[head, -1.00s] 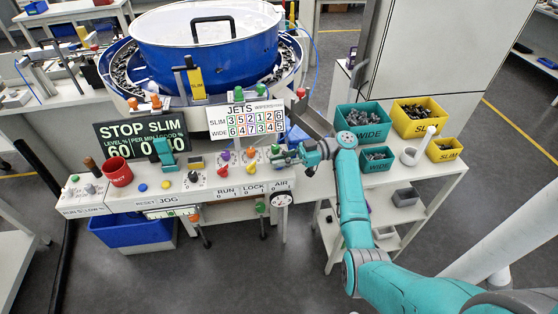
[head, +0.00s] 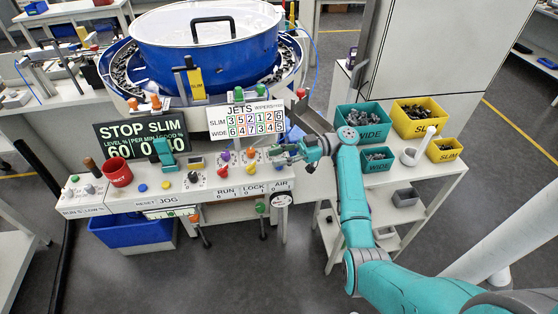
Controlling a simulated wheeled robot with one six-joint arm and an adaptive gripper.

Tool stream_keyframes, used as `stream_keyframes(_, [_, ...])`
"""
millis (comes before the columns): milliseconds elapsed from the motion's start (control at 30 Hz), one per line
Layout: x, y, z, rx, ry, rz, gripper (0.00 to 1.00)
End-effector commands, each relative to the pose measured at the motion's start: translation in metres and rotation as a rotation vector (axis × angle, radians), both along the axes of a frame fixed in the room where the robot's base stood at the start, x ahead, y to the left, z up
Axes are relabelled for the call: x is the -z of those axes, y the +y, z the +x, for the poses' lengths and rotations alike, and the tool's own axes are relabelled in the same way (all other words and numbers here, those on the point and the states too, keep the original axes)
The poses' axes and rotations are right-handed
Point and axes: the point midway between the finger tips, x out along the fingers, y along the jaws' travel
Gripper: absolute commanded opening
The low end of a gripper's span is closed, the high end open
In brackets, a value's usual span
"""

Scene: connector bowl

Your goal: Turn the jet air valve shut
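The white control bench carries a panel marked AIR (head: 281,185) at its front right corner. A round black-and-white dial or handwheel (head: 282,200) sits on the front face just below that label. Which part is the jet air valve, and how it is set, I cannot tell for certain. My gripper (head: 277,158) is low over the right end of the bench top, behind the AIR label and pointing left. Its fingers are small and dark here and overlap the knobs, so I cannot tell whether they are open or touching anything.
Red, yellow and orange knobs (head: 250,170) stand left of my gripper. The JETS board (head: 246,120) and blue bowl feeder (head: 207,45) are behind. Teal and yellow bins (head: 415,120) stand on the shelf to the right.

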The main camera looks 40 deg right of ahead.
Motion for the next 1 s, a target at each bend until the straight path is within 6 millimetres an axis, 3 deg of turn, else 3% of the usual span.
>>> stream_keyframes(200, [-0.042,0.000,0.000,0.000,-0.004,-0.004,0.35])
stream_keyframes(400, [-0.068,0.000,0.000,0.000,-0.001,-0.003,0.35])
stream_keyframes(833, [-0.079,0.000,0.000,0.000,0.000,0.000,0.35])
stream_keyframes(967, [-0.074,0.004,0.001,0.010,0.018,-0.002,0.68])
stream_keyframes(1000, [-0.070,0.007,0.003,0.020,0.035,-0.004,0.69])
